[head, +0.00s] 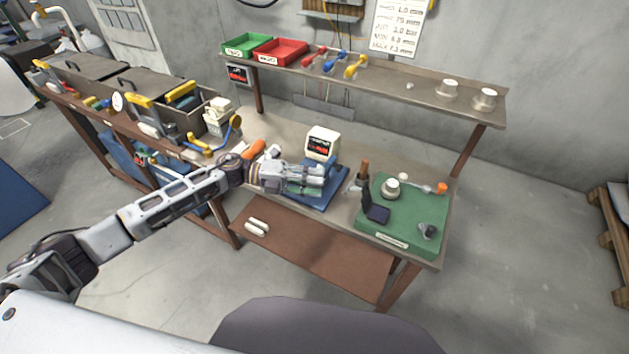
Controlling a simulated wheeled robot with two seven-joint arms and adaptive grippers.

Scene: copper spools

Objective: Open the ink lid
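A small dark blue pad (378,214), which looks like the ink pad, lies on the green mat (415,208) at the right of the workbench. A dark upright piece (366,197) stands at its left edge and may be its lid; I cannot tell for sure. My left gripper (326,179) reaches in from the left over a blue base, left of the pad and apart from it. Its fingers point right, and their gap is too small to read. My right gripper is not in view.
A cream device (322,143) stands behind my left gripper. A white-topped spool (391,188) sits on the mat. The shelf (410,88) behind holds a green bin (246,45), a red bin (280,51) and more spools.

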